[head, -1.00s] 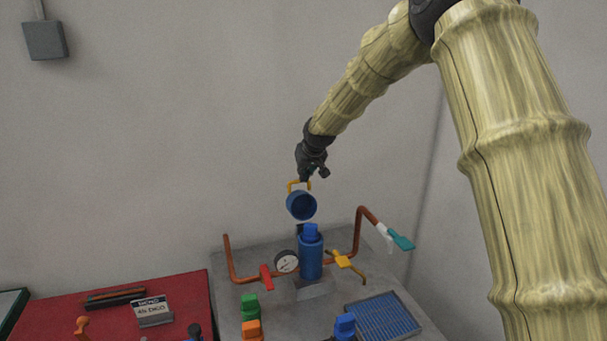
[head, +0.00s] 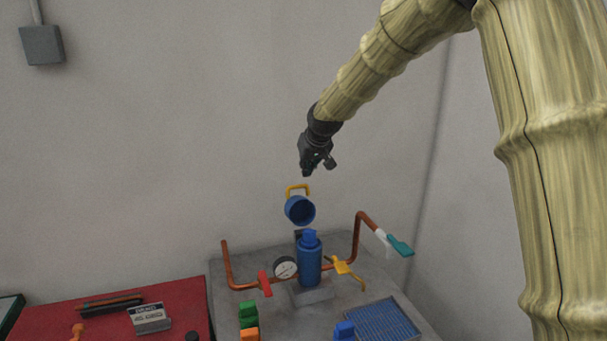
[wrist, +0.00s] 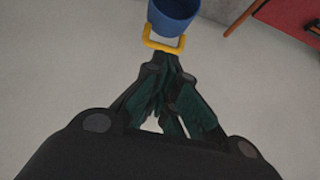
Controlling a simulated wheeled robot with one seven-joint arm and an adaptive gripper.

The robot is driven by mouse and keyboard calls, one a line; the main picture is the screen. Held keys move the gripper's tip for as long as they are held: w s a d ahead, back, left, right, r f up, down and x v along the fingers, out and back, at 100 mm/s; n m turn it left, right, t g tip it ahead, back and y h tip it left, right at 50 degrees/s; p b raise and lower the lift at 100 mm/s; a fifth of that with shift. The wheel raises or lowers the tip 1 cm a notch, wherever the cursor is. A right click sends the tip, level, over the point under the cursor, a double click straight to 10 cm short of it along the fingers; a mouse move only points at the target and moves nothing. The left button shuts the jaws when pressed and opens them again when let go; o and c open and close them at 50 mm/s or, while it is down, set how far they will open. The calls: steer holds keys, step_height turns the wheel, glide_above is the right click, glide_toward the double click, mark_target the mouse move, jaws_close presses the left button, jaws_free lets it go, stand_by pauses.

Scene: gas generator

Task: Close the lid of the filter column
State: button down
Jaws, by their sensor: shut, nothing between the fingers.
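The filter column (head: 310,262) is a blue upright cylinder on the grey bench. Its blue lid (head: 300,210) is tipped open above and behind it, its hollow side facing the head camera. A yellow handle (head: 297,189) stands at the lid's top. My gripper (head: 308,172) is shut and empty, just above the handle with a small gap in the head view. In the wrist view the lid (wrist: 172,16) and its yellow handle (wrist: 163,43) are just beyond the fingertips of my gripper (wrist: 172,65). I cannot tell there whether they touch.
Copper pipes (head: 228,265) flank the column. A gauge (head: 285,267), a red valve handle (head: 264,284), a yellow one (head: 342,267) and a teal one (head: 400,245) are close by. A red table (head: 100,318) is at the left.

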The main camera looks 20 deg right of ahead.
steer(key=shift+v, duration=1.85)
